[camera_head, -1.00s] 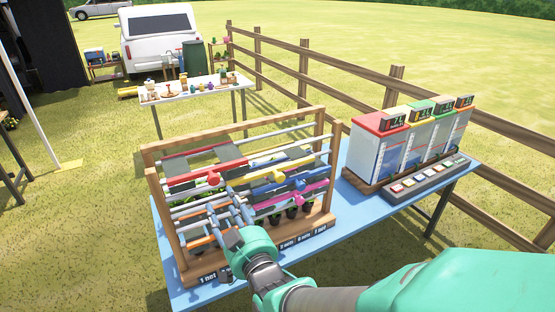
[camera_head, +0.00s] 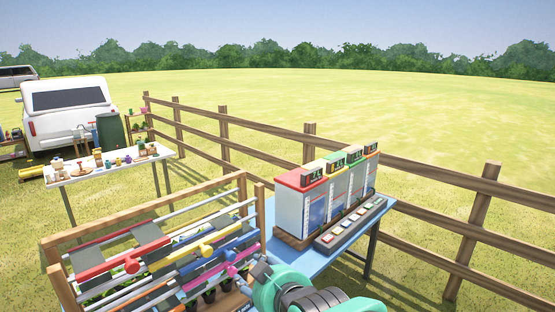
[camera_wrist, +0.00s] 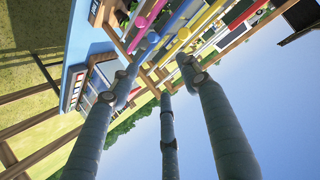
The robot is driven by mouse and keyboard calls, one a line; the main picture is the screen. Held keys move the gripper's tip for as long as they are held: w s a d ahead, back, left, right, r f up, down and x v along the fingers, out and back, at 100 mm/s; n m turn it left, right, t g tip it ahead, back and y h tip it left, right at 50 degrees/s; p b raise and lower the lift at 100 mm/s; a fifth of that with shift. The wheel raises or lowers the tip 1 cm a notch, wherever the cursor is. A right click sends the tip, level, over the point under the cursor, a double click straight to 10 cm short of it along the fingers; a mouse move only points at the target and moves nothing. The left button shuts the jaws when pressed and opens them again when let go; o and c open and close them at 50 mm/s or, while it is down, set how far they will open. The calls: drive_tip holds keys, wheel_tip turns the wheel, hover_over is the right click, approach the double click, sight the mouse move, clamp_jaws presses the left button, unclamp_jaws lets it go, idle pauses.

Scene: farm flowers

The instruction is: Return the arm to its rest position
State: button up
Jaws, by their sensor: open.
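My gripper (camera_wrist: 164,70) shows in the wrist view with its grey fingers spread apart and nothing between them. Beyond the fingertips are the coloured bars of the wooden rack and open sky. In the head view my green wrist (camera_head: 275,285) is at the bottom, just right of the rack's near corner. The gripper's fingers (camera_head: 250,277) are only partly visible there, close to the pink bar; I cannot tell whether they touch it.
The wooden rack (camera_head: 58,284) with coloured bars and potted plants stands on a blue table (camera_head: 345,238). A row of coloured-top boxes (camera_head: 300,205) with a button panel (camera_head: 350,222) is to the right. A wooden fence (camera_head: 310,145) runs behind. A white table (camera_head: 110,168) stands back left.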

drive_tip(key=s+d+m+g+h, duration=0.15)
drive_tip(key=s+d, duration=0.25)
drive_tip(key=d, duration=0.4)
drive_tip(key=s+d+m+g+h, duration=0.15)
drive_tip(key=s+d, duration=0.25)
drive_tip(key=d, duration=0.5)
drive_tip(key=s+d+m+g+h, duration=0.2)
drive_tip(key=s+d, duration=0.7)
drive_tip(key=s, duration=0.3)
drive_tip(key=shift+s+h, duration=0.15)
drive_tip(key=shift+h, duration=0.15)
